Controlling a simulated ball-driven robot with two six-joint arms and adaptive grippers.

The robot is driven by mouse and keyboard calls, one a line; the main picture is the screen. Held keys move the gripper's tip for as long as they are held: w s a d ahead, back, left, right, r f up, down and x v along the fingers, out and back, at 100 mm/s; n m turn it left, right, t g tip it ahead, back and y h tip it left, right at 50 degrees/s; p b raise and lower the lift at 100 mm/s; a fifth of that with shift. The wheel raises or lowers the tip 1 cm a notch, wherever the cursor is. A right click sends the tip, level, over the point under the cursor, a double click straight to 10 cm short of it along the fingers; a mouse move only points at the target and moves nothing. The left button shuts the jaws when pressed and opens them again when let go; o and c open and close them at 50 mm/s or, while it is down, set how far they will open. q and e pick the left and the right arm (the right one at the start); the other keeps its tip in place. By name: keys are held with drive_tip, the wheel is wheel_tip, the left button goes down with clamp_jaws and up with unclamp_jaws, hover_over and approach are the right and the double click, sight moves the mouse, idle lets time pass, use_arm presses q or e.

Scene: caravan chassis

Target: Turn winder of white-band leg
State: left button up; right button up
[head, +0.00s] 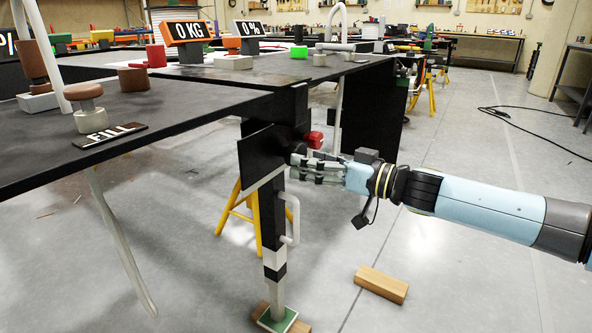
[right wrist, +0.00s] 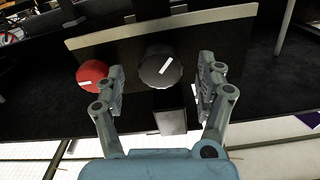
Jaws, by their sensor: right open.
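The white-band leg (head: 268,222) is a black upright post with a white band (head: 274,262) low down, standing on a green foot plate. A black plate is at its top. In the right wrist view, a round black knob (right wrist: 158,66) with a white mark, apparently the winder, is on this plate, with a red knob (right wrist: 92,75) to its left. My left gripper is out of view.
The dark chassis deck (head: 150,98) spreads left, with a FILL label (head: 110,135) and a 0 KG sign (head: 190,30). A wooden block (head: 381,284) lies on the floor right of the leg. A yellow trestle (head: 236,205) is behind it. Floor to the right is mostly clear.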

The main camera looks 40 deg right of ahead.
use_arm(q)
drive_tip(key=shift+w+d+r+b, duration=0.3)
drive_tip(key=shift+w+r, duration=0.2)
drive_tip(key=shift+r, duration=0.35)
use_arm(e)
drive_tip(key=shift+x, duration=1.95)
drive_tip(key=shift+r, duration=0.1)
drive_tip(key=c, duration=1.2)
